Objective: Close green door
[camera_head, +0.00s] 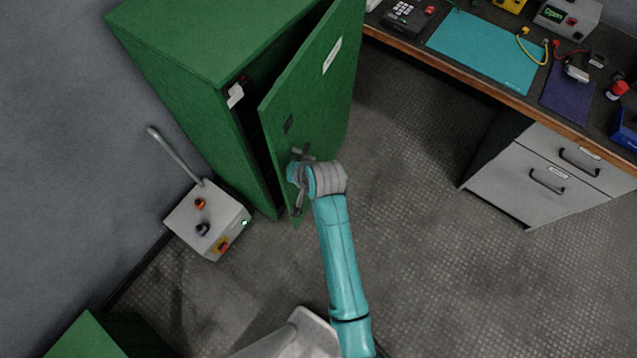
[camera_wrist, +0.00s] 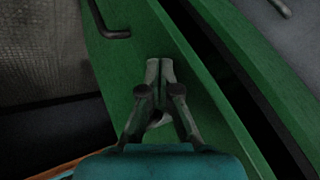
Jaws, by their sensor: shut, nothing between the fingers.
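The green door (camera_head: 318,92) belongs to a tall green cabinet (camera_head: 175,80) and stands ajar, with a dark gap between its edge and the cabinet. A white label is on its upper part. In the wrist view the door (camera_wrist: 205,110) fills the middle, with a dark handle (camera_wrist: 112,32) at the upper left. My gripper (camera_head: 297,180) is at the outer face of the door, near its lower free edge. In the wrist view my gripper's fingers (camera_wrist: 159,66) are together and empty, pointing at the door face. I cannot tell whether they touch it.
A grey control box (camera_head: 208,218) with a lever stands on the floor left of the cabinet. A workbench (camera_head: 450,60) with a teal mat and grey drawers (camera_head: 545,170) is at the right. The floor between door and bench is clear.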

